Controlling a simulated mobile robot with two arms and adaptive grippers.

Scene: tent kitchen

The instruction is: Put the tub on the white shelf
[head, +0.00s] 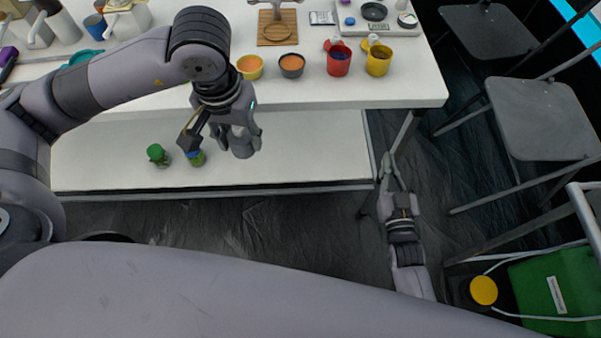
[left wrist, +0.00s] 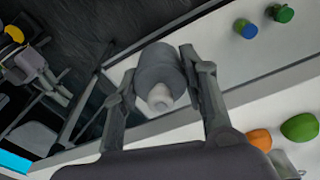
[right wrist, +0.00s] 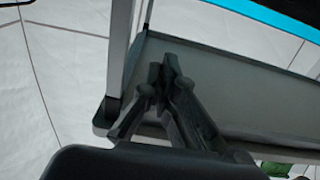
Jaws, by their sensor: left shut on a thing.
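The tub (left wrist: 160,68) is a dark grey round body with a lighter grey knob-like end, between the fingers of my left gripper (left wrist: 156,85) in the left wrist view. In the head view my left gripper (head: 238,136) is shut on the tub (head: 243,149), in front of the table's edge and over the lower shelf. The white shelf (head: 300,150) is the long board below the tabletop. From above I cannot tell how high the tub is over it. My right gripper (head: 390,174) hangs empty right of the shelf; its fingertips meet in the right wrist view (right wrist: 163,68).
A green-topped jar (head: 157,154) and a blue-and-green jar (head: 195,157) stand on the shelf's left part. The shelf's right part looks clear. Bowls and cups, including a red cup (head: 339,61), line the tabletop (head: 200,98) above. Chairs (head: 540,118) stand at right.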

